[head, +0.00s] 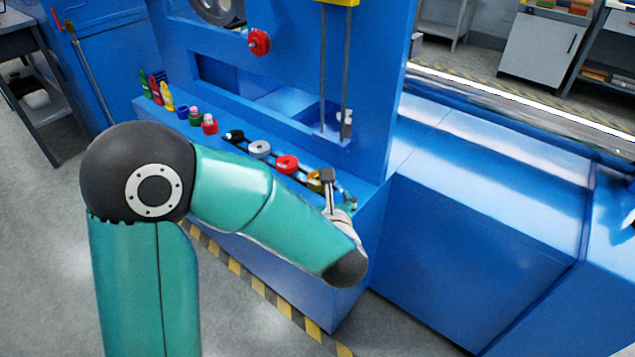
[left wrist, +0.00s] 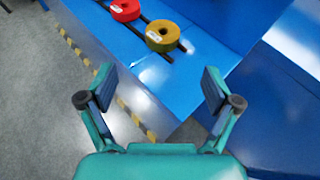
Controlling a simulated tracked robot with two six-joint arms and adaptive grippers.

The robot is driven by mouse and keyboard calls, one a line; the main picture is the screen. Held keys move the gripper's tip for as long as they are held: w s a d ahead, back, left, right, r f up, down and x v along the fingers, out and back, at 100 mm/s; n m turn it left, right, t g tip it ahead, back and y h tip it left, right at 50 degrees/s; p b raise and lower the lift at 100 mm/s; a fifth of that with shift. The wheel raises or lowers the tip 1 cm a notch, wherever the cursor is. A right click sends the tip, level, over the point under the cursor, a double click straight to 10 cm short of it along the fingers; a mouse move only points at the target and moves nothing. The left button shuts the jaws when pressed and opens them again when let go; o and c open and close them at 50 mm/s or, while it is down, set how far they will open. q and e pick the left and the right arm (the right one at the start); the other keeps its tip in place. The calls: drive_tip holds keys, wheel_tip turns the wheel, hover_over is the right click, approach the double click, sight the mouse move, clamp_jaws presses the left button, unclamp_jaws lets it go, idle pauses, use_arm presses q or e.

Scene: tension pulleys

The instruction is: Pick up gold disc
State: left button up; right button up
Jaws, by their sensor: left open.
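The gold disc (left wrist: 162,36) lies on a dark rail on the blue ledge, with a hole in its middle and a small white label. In the head view the gold disc (head: 314,182) is partly hidden by my left arm's wrist parts. My left gripper (left wrist: 157,88) is open and empty in the left wrist view, its two fingers apart, with the disc beyond the fingertips and not touching them. In the head view my left gripper is mostly hidden behind my arm. My right gripper is in neither view.
A red disc (head: 287,164), a white disc (head: 260,149) and a black disc (head: 234,136) sit along the same rail. Two vertical rods (head: 346,70) rise behind. A blue cabinet (head: 470,220) stands at right.

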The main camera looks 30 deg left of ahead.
sight(319, 183)
use_arm(q)
drive_tip(key=x, duration=0.6)
drive_tip(key=shift+f, duration=0.1)
drive_tip(key=shift+d+f+x, duration=0.15)
drive_tip(key=shift+x, duration=1.25)
drive_tip(key=shift+d+f+x, duration=0.15)
drive_tip(key=shift+x, duration=1.25)
drive_tip(key=shift+w, duration=0.1)
drive_tip(key=shift+c, duration=0.2)
clamp_jaws()
drive_tip(key=shift+r, duration=0.1)
wheel_tip(319, 183, up, 20)
drive_tip(key=p, duration=0.4)
